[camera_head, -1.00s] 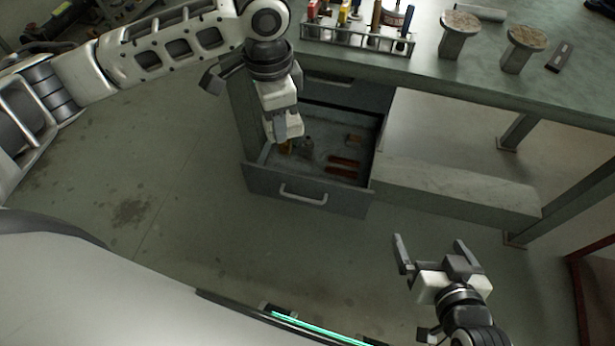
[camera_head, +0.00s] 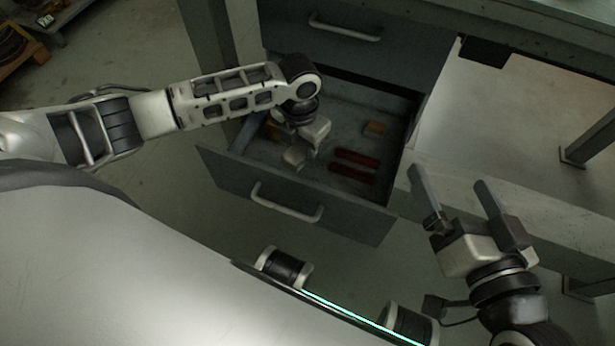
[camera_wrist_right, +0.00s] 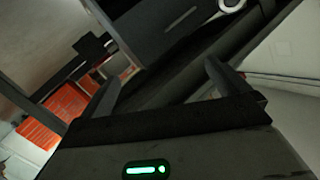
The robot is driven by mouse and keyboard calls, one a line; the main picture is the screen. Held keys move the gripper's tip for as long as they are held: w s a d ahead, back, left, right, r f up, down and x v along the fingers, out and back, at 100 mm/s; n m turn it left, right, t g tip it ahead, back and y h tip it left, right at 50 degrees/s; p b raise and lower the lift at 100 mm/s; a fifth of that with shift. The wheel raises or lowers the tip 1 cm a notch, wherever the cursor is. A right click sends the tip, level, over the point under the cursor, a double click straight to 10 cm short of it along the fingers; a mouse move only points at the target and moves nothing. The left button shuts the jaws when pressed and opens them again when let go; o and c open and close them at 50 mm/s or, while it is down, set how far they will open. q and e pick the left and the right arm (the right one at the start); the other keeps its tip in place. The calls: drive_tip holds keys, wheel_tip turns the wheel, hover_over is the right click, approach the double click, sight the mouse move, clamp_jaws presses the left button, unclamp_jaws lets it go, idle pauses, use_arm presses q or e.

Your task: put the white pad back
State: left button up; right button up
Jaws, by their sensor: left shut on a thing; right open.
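The white pad (camera_head: 296,157) shows as a small pale block at the fingertips of my left gripper (camera_head: 302,147). My left gripper is shut on it, pointing down inside the open drawer (camera_head: 291,203). The fingers and the wrist hide part of the pad, and I cannot tell whether it touches the drawer floor. My right gripper (camera_head: 459,200) is open and empty, in front of the bench to the right of the drawer. Its two fingers also show in the right wrist view (camera_wrist_right: 165,85), with nothing between them.
Two red-brown pieces (camera_head: 353,166) and a small brown block (camera_head: 375,128) lie in the drawer's right part. A yellow item (camera_head: 272,128) lies at its left. A closed drawer (camera_head: 345,35) is above. A pale low beam (camera_head: 540,205) runs right.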

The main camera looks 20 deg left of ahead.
sight(302, 161)
use_arm(q)
drive_tip(key=shift+m, duration=0.5)
drive_tip(key=f+b, duration=0.1)
drive_tip(key=f, duration=0.2)
drive_tip(key=f+b, duration=0.2)
drive_tip(key=f, duration=0.1)
drive_tip(key=shift+w+f, duration=0.2)
drive_tip(key=shift+f, duration=0.15)
wheel_tip(302, 161, down, 4)
drive_tip(key=shift+a+f+b, duration=0.1)
drive_tip(key=shift+f+b, duration=0.05)
drive_tip(key=shift+b, duration=1)
drive_tip(key=shift+f, duration=0.2)
drive_tip(key=shift+r, duration=0.1)
use_arm(e)
drive_tip(key=w+r+t+y, duration=0.1)
drive_tip(key=r+n+t, duration=0.1)
drive_tip(key=r, duration=0.1)
drive_tip(key=w+r+n+t+y, duration=0.1)
drive_tip(key=r, duration=0.1)
drive_tip(key=shift+w+d+r+t+y, duration=0.1)
drive_tip(key=shift+w+t+y, duration=0.2)
drive_tip(key=shift+t, duration=0.1)
use_arm(q)
drive_tip(key=o, duration=1)
drive_tip(key=shift+f, duration=0.2)
drive_tip(key=shift+c, duration=0.2)
use_arm(e)
drive_tip(key=shift+r+n, duration=0.2)
drive_tip(key=shift+n, duration=0.1)
